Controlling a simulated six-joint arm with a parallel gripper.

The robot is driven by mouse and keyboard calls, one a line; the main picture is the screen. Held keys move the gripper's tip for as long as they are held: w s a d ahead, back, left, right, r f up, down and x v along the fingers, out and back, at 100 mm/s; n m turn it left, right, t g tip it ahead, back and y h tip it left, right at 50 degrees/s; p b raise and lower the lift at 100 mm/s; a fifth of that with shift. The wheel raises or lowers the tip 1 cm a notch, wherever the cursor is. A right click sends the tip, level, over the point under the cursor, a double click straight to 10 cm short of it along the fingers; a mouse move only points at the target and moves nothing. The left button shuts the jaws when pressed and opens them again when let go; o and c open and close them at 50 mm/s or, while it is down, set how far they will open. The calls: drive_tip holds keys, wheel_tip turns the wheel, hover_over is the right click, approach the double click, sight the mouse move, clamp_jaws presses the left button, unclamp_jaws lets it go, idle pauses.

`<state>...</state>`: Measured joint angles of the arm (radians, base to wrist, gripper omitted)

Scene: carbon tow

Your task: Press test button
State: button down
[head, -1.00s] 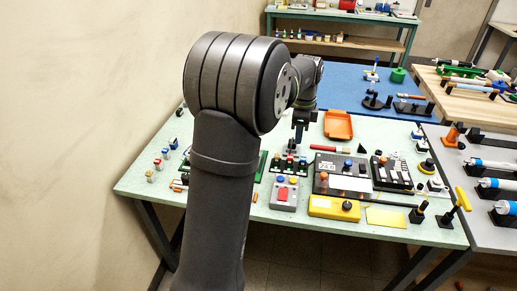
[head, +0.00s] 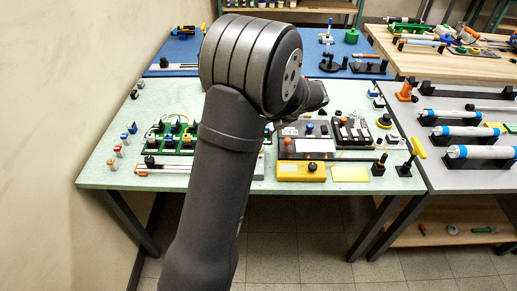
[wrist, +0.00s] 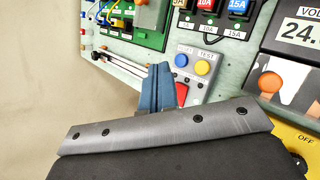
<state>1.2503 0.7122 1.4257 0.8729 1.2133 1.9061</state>
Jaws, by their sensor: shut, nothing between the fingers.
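A grey control box (wrist: 196,80) shows in the wrist view with a blue button (wrist: 181,60), a yellow button (wrist: 202,67) and a red button (wrist: 181,93). The word TEST is printed above the yellow button. My gripper (wrist: 162,70) is shut and empty, its blue fingers together. In the wrist picture its tips appear just left of the blue button and overlap the box's left edge; the height above it cannot be told. The fingers partly cover the red button's left side.
Fuse holders on a green board (wrist: 135,25) and a black block with red and blue fuses (wrist: 215,18) lie beyond the box. A meter panel (wrist: 298,45) stands at right. A yellow case (head: 300,172) sits at the table's front edge.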

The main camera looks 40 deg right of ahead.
drive_tip(key=shift+f, duration=0.1)
drive_tip(key=shift+f, duration=4.35)
drive_tip(key=shift+f, duration=0.4)
drive_tip(key=shift+f, duration=0.4)
drive_tip(key=shift+r, duration=0.85)
drive_tip(key=shift+r, duration=2.5)
